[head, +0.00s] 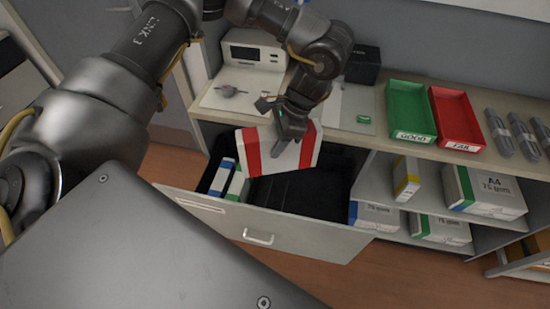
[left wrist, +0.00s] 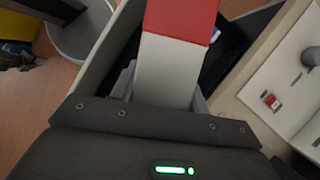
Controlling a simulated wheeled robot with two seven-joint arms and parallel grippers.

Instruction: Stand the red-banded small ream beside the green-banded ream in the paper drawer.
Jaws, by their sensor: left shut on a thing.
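The red-banded small ream (head: 254,146), white with two red bands, is held over the open paper drawer (head: 305,233). My left gripper (head: 283,136) is shut on it from above. In the left wrist view the ream (left wrist: 168,68) shows a white side and a red band, reaching away from the jaws. The green-banded ream (head: 236,187) stands at the left end of the drawer, next to a blue-banded ream (head: 221,178). The held ream hides part of the drawer's back. My right gripper is not in view.
The drawer floor (head: 298,190) right of the green-banded ream looks dark and clear. The counter above holds a green tray (head: 410,112), a red tray (head: 459,119) and a white device (head: 253,52). More reams, such as a yellow-banded one (head: 406,179), stand on shelves to the right.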

